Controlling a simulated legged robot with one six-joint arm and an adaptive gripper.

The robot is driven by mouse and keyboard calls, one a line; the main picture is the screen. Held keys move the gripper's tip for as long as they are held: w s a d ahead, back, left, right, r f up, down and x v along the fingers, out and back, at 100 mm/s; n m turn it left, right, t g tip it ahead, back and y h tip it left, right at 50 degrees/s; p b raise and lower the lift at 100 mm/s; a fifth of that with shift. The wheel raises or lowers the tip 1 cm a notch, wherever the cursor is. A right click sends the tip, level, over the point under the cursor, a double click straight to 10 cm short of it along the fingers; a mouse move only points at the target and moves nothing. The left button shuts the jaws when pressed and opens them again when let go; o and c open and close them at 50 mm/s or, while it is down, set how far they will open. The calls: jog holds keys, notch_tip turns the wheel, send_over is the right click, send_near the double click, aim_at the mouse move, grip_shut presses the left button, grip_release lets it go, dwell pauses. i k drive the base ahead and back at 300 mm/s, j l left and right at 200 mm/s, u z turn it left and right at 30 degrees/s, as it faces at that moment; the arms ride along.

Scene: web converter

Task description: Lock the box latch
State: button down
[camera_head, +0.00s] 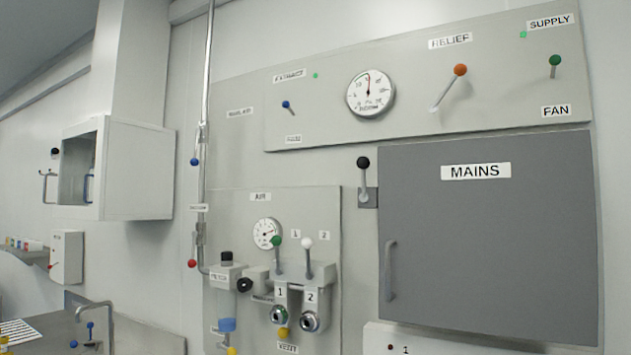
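A large grey box labelled MAINS (490,240) is on the wall at the right, its door shut flush as far as I can see. A latch lever with a black knob (363,163) stands upright on a small bracket at the box's upper left edge. A vertical bar handle (390,270) is on the door's left side. At the far left, a smaller pale wall box (135,175) has an open front, with another black knob (55,152) and a handle (46,187) beside it. My gripper is not in view.
An upper panel (220,100) carries a gauge (371,94) and levers with orange, green and blue knobs. The AIR panel (330,215) left of the MAINS box has protruding valves (280,315). A sink tap (92,310) stands at lower left.

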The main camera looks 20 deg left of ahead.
aim_at(363, 163)
jog(key=u, duration=0.85)
jog(key=i+j+z, duration=0.35)
jog(key=j, duration=0.2)
jog(key=i+j+z, duration=0.4)
jog(key=j, duration=0.25)
jog(key=i+j+z, duration=0.15)
jog(key=j, duration=0.2)
jog(key=j+z, duration=0.2)
jog(key=j, duration=0.2)
jog(key=i, duration=0.05)
